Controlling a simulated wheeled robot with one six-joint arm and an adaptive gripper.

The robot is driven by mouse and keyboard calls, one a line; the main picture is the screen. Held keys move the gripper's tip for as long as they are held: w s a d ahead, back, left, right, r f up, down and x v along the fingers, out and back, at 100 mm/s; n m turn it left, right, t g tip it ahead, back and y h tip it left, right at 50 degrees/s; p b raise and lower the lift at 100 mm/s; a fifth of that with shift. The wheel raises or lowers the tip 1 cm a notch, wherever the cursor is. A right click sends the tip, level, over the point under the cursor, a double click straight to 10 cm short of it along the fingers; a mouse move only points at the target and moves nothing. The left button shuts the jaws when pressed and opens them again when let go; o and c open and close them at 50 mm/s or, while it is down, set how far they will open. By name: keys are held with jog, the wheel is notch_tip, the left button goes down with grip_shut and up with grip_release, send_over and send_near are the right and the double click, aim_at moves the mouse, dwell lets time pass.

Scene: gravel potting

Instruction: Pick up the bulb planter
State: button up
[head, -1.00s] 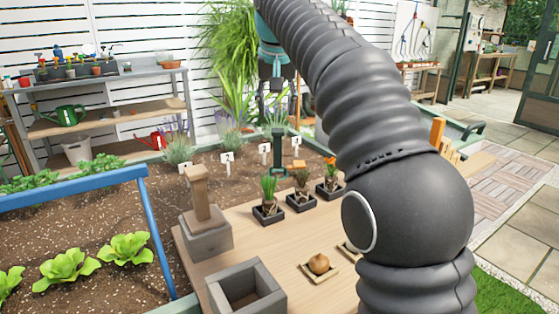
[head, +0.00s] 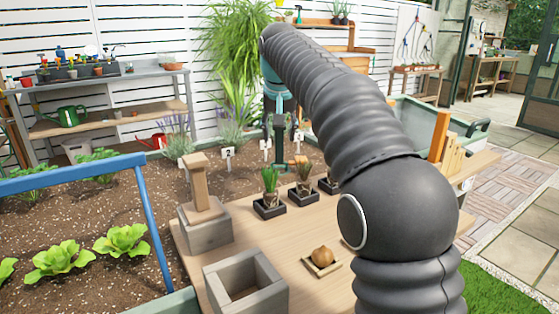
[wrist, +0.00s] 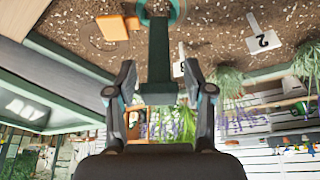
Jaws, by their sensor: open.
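The bulb planter (wrist: 158,48) is dark green, with a straight stem, a crossbar handle and a ring-like lower part at the soil. It stands upright in the bed beyond the wooden board, and in the head view its lower part (head: 280,155) shows below my gripper. My gripper (head: 280,132) is open and comes down over the planter's top. In the wrist view my gripper's fingers (wrist: 160,75) are on either side of the stem, with gaps visible; the handle lies between them, close to the palm. I cannot tell whether anything touches.
An orange block (wrist: 117,27) lies beside the planter's base. Number markers (wrist: 263,40) and lavender (wrist: 170,122) are close by. Potted sprouts (head: 269,192), a bulb on a small tray (head: 309,268), a grey box (head: 213,279) and a wooden tamper (head: 202,190) stand on the board.

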aim_at(279, 141)
jog(key=x, duration=0.3)
jog(key=shift+f+b, duration=0.15)
jog(key=shift+b, duration=0.15)
grip_shut()
